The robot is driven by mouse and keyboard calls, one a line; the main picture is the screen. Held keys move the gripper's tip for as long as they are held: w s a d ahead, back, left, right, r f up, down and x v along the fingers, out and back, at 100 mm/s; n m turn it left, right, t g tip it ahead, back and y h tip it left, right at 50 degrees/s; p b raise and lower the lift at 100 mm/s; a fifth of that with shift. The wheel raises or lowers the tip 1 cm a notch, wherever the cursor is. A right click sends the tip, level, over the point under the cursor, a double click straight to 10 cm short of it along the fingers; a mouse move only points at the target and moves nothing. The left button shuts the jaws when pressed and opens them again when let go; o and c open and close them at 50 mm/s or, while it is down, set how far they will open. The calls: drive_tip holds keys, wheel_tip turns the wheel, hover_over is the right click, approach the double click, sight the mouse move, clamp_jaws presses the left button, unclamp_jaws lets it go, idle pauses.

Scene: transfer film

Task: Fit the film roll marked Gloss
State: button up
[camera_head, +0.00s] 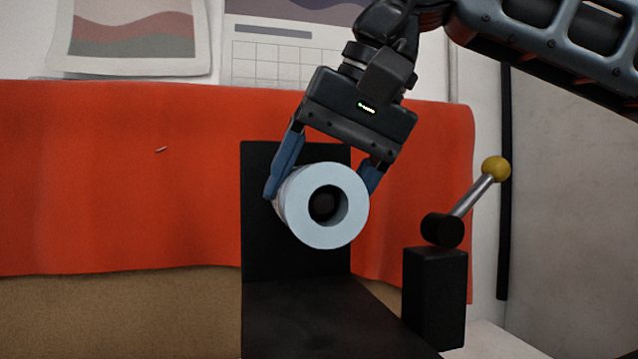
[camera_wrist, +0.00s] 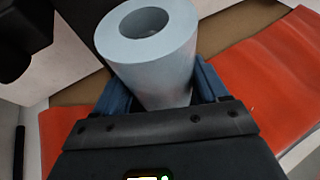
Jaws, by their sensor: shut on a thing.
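A pale blue film roll (camera_head: 298,222) with a round hollow core faces the head camera in front of a black upright plate (camera_head: 262,255). My gripper (camera_head: 321,184) is shut on the roll from above, one blue finger on each side. In the wrist view the roll (camera_wrist: 160,65) stands out between the fingers of my gripper (camera_wrist: 163,92). Something dark shows inside the core in the head view; I cannot tell whether it is a spindle or the plate behind. No Gloss marking is readable.
A lever with a yellow knob (camera_head: 495,169) stands on a black post (camera_head: 434,297) to the right of the plate. A black base (camera_head: 310,320) extends forward below the roll. An orange-red cloth (camera_head: 120,180) hangs behind. Pictures (camera_head: 135,35) are on the back wall.

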drive_tip(key=shift+w, duration=0.15)
drive_tip(key=o, duration=1.5)
drive_tip(key=shift+c, duration=0.2)
drive_tip(key=v, duration=0.7)
drive_tip(key=shift+d+r, duration=0.15)
drive_tip(key=shift+r, duration=0.15)
drive_tip(key=shift+p, duration=0.3)
